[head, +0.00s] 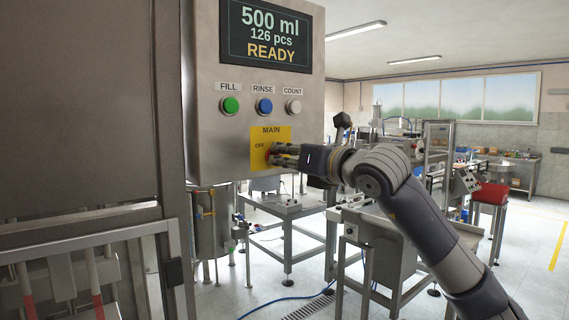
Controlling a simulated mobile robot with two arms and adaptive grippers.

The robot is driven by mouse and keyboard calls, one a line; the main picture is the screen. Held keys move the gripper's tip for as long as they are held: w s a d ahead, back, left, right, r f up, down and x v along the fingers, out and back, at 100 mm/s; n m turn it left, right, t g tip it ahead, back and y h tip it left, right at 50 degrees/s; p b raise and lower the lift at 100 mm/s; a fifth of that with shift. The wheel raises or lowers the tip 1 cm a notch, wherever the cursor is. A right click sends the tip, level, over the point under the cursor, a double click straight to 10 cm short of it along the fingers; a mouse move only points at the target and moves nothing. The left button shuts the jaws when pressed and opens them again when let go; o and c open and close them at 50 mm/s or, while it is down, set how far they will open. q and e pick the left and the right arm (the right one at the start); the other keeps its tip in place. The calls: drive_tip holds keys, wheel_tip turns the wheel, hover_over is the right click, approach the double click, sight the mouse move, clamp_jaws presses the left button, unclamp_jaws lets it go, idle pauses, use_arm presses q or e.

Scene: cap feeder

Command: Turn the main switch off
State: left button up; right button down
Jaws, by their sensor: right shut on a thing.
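The main switch (270,150) is a red knob on a yellow plate (258,134) labelled MAIN, with OFF at its left. It sits low on the front of the grey control box (215,125). My right gripper (274,154) reaches in from the right and is shut on the knob. Its fingers hide most of the knob, so I cannot tell which way it points. The display (264,36) above reads 500 ml, 126 pcs, READY. My left gripper is not in view.
Green FILL (230,105), blue RINSE (265,106) and pale COUNT (293,106) buttons sit just above the switch plate. A steel cabinet (80,110) stands close at left. Metal tables (375,226) stand behind my right arm. A blue hose (290,298) lies on the floor.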

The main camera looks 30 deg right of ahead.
drive_tip(key=n+b, duration=0.1)
drive_tip(key=n, duration=0.4)
drive_tip(key=shift+a+n, duration=0.1)
drive_tip(key=shift+n, duration=0.3)
drive_tip(key=n, duration=0.5)
drive_tip(key=shift+a+f+n+b, duration=0.1)
drive_tip(key=shift+a+n+b, duration=0.05)
drive_tip(key=shift+n+b, duration=0.2)
drive_tip(key=shift+n, duration=0.35)
drive_tip(key=c, duration=1.7)
unclamp_jaws()
drive_tip(key=shift+o, duration=0.2)
drive_tip(key=s+d, duration=0.1)
drive_tip(key=s, duration=1.1)
